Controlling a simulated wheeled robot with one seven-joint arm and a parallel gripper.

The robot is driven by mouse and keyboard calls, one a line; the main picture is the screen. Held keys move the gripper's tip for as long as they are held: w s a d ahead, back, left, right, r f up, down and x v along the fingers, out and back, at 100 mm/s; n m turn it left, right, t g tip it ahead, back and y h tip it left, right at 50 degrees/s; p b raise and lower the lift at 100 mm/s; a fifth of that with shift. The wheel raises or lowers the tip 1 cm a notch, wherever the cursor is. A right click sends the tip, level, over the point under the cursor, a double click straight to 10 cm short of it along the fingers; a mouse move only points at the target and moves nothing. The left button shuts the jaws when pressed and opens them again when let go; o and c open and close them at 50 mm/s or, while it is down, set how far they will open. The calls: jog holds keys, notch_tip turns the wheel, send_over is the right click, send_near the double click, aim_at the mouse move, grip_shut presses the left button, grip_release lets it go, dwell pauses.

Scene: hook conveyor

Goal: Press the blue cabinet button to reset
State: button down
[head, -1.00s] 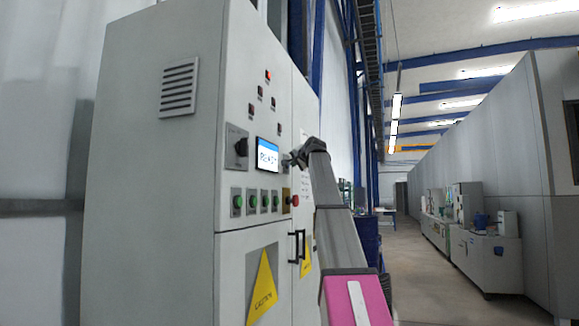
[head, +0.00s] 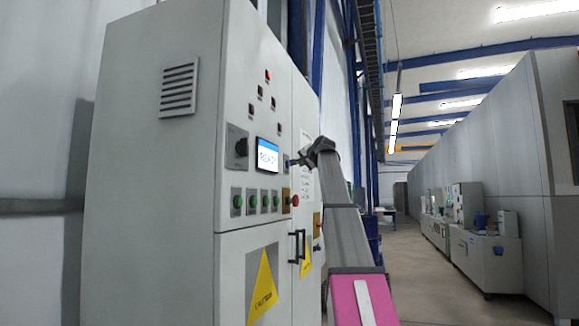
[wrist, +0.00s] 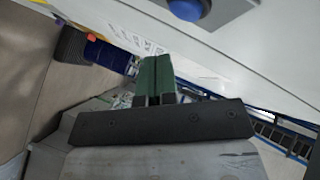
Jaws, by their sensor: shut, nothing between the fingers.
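The blue button (wrist: 187,8) shows at the top edge of the wrist view as a round cap on a grey plate (wrist: 222,10), cut off by the frame. In the head view its small plate (head: 286,167) sits just right of the screen, with the button too small to make out clearly. My gripper (head: 295,162) is close in front of that plate, partly seen edge-on. In the wrist view the two green fingers of my gripper (wrist: 153,62) are together with nothing between them. They are apart from the button, which lies above and right of them in that picture.
The grey cabinet (head: 160,220) carries a lit screen (head: 267,155), a rotary switch (head: 237,147), several green buttons (head: 251,202) and a red button (head: 295,200) below. Door handles (head: 297,246) stick out lower down. The aisle floor (head: 415,255) to the right is open.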

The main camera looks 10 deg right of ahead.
jog(key=shift+s+d, duration=0.8)
jog(key=shift+d, duration=0.35)
